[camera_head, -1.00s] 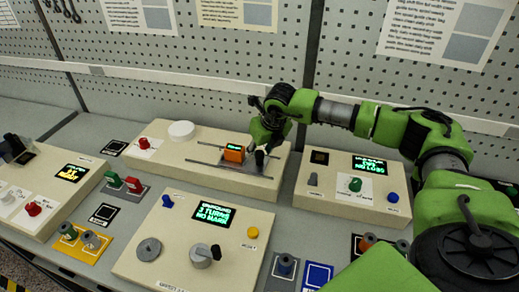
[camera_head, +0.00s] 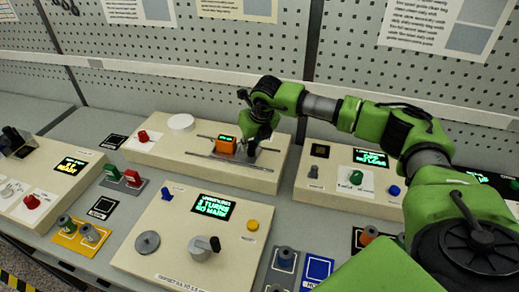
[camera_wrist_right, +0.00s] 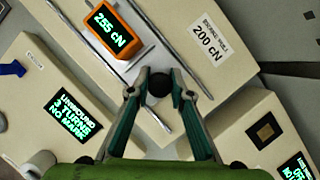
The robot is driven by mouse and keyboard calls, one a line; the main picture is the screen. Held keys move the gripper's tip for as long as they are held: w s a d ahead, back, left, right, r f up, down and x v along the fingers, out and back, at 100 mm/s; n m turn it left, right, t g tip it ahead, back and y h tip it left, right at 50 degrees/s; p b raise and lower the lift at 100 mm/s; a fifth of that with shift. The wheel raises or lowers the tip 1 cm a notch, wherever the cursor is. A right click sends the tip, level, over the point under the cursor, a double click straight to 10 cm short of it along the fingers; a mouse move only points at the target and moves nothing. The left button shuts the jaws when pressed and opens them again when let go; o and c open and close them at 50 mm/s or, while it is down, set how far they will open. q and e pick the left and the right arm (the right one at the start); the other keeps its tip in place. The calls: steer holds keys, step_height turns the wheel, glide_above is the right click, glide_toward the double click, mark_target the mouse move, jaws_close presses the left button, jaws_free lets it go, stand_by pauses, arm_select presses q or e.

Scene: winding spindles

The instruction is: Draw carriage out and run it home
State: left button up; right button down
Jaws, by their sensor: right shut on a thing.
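The carriage is a grey plate with an orange display box (camera_head: 226,145) on two thin rails across the cream rear housing (camera_head: 150,150). In the right wrist view the orange box (camera_wrist_right: 109,31) reads 255 cN. A round black knob (camera_wrist_right: 158,84) stands on the carriage plate beside the box. My right gripper (camera_wrist_right: 158,90) is shut around this knob, a fingertip on each side. In the head view my right gripper (camera_head: 249,151) reaches down just right of the orange box and hides most of the knob. My left gripper is not in view.
A white disc (camera_head: 180,122) and a red knob (camera_head: 143,136) sit on the housing's left part. A cream console (camera_head: 150,205) with a crank stands in front. Another console (camera_head: 340,200) stands to the right, under my right arm. A pegboard wall rises behind.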

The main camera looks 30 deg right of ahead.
mark_target(226, 138)
steer(key=w+a+b, duration=0.1)
steer(key=w+a, duration=0.1)
steer(key=w, duration=0.1)
steer(key=w+a+b, duration=0.2)
steer(key=w+a, duration=0.1)
steer(key=shift+w+a, duration=0.1)
steer(key=shift+r, duration=0.2)
steer(key=c, duration=1.8)
jaws_free()
steer(key=shift+w+a+f, duration=0.15)
